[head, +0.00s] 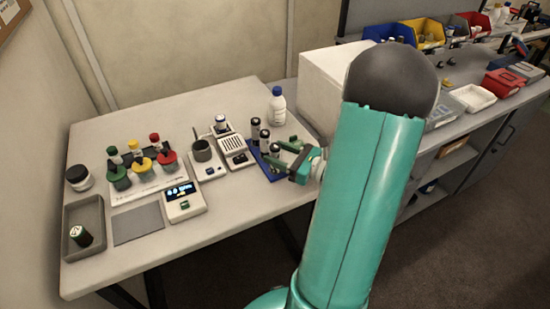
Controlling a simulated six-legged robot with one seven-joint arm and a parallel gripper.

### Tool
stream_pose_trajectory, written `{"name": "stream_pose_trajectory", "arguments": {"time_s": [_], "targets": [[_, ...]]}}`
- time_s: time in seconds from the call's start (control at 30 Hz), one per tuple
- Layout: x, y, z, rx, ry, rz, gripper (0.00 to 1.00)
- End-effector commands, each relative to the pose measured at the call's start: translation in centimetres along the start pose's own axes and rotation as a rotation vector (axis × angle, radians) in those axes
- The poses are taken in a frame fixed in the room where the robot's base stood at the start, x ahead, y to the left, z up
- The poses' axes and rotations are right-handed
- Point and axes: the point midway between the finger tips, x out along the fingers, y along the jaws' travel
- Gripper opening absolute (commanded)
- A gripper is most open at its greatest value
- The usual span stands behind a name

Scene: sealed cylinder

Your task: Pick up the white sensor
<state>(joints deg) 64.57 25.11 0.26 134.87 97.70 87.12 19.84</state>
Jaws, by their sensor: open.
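I cannot tell for sure which thing is the white sensor. White devices on the table include a box with a lit display (184,201), a slotted white unit (234,148) and a small white unit with a round dark-topped part (221,127). My gripper (276,152) is open at the table's right side. Its green fingers point left, over or beside a blue rack (273,171) with several dark, light-topped cylinders (255,130). The fingers partly hide the rack, and I cannot tell whether they touch a cylinder.
A white-and-blue bottle (277,106) stands behind the rack, near a large white box (328,85). The table's front strip is clear.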

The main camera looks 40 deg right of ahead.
Motion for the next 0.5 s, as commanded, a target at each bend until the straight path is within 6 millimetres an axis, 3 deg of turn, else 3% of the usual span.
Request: {"name": "stream_pose_trajectory", "arguments": {"time_s": [0.13, 0.37, 0.5], "targets": [[1.45, 0.01, -0.03, 0.0, 0.001, 0.0, 0.53], [1.54, -0.03, -0.03, 0.0, 0.0, -0.002, 0.53], [1.53, -0.03, -0.02, 0.0, 0.0, -0.001, 0.25]]}}
